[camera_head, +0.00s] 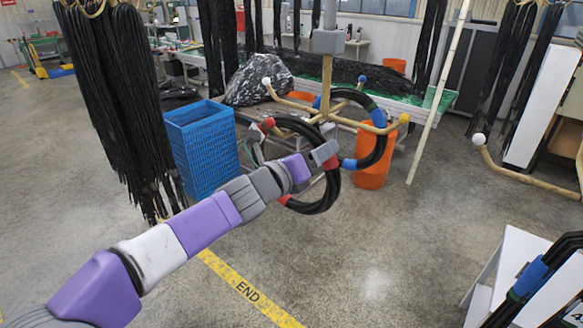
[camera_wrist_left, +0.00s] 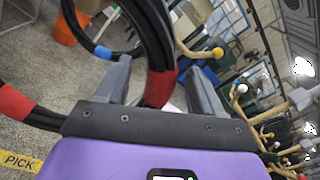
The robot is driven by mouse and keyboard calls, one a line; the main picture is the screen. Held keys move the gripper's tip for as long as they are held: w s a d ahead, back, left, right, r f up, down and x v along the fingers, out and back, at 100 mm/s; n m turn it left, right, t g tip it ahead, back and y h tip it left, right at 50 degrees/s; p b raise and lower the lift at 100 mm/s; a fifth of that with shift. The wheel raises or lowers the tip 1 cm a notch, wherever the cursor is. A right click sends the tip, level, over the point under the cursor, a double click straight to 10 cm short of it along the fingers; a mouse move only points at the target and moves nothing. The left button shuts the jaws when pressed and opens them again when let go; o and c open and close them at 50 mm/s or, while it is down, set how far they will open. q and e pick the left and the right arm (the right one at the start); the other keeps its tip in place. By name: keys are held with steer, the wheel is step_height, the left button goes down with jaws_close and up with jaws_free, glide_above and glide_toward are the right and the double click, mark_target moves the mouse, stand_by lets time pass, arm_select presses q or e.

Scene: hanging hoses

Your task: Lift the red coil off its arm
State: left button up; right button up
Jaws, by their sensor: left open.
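The red coil (camera_head: 317,207), a black hose ring with red bands, hangs on a wooden arm with a red ball tip (camera_head: 270,122) on the central rack. My left gripper (camera_head: 325,155) is at the coil's upper right side. In the left wrist view the red coil (camera_wrist_left: 148,35) runs between the open fingers (camera_wrist_left: 160,88), with a red band (camera_wrist_left: 160,87) between them. Any contact with the fingers is unclear. The coil's resting place on the arm is partly hidden in the head view. My right gripper is not in view.
A blue-banded coil (camera_head: 381,143) hangs close behind on the same rack. A blue crate (camera_head: 203,145) stands left and an orange bin (camera_head: 373,168) behind. Another blue-banded coil (camera_head: 530,278) lies on a white stand (camera_head: 510,255) at lower right. Black hoses (camera_head: 115,100) hang at left.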

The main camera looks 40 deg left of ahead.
arm_select(q)
steer(key=shift+w, duration=0.35)
steer(key=shift+s, duration=0.1)
steer(key=shift+c, duration=0.3)
jaws_close()
stand_by(0.8)
